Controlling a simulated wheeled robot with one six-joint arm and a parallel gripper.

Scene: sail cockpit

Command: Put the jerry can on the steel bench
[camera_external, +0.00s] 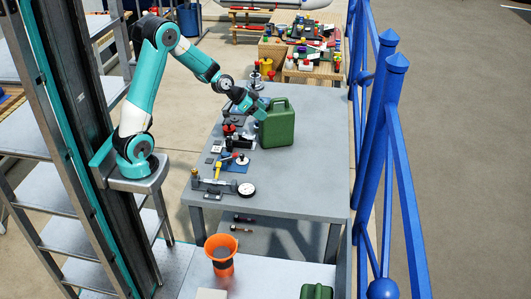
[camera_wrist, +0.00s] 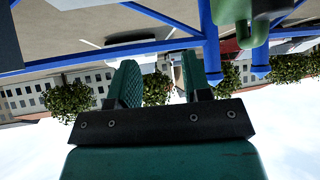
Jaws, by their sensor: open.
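A green jerry can (camera_external: 277,124) stands upright on the grey metal-looking bench (camera_external: 310,165), near its far half. My gripper (camera_external: 260,114) is at the can's upper left side in the external view; I cannot tell whether it touches the can. In the wrist view my gripper (camera_wrist: 160,72) is open, with nothing between its two fingers. A green shape (camera_wrist: 268,10) at the top right edge of the wrist view looks like part of a jerry can. A second green can (camera_external: 317,291) is partly cut off at the bottom of the external view.
Small tools and a dial gauge (camera_external: 246,189) crowd the bench's left side. A blue railing (camera_external: 376,140) runs along the right. The bench's right front is clear.

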